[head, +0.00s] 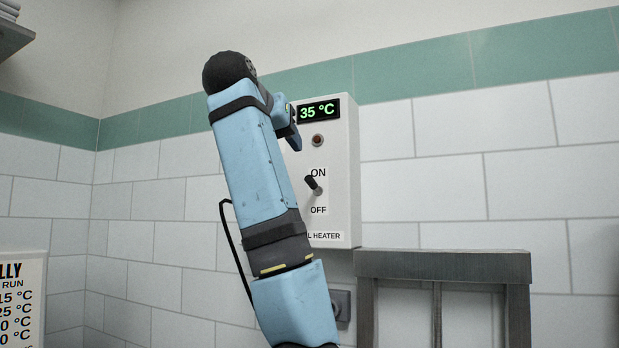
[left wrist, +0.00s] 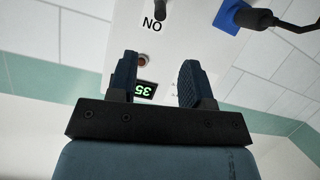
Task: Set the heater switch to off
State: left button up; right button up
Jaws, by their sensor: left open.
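The white heater box (head: 343,200) hangs on the tiled wall. Its toggle switch (head: 313,185) has a black-tipped lever tilted up toward the ON label, with OFF printed below. The lever's dark tip shows at the top edge of the left wrist view (left wrist: 160,9), beside the upside-down ON label. My left gripper (head: 291,126) is open and empty, up by the temperature display (head: 319,110) and above the switch. In the left wrist view its two fingers (left wrist: 158,65) are spread, with the display between them. My left forearm hides the box's left side. My right gripper is not in view.
The display reads 35 °C, with a dark red lamp (head: 318,140) below it. A grey metal frame (head: 445,265) stands lower right. A printed sign (head: 20,300) is at lower left.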

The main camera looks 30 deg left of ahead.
aim_at(308, 179)
pick_arm(q)
jog(key=p+x, duration=0.1)
jog(key=x, duration=1.1)
jog(key=shift+w+f, duration=0.1)
jog(key=shift+f, duration=0.1)
grip_shut()
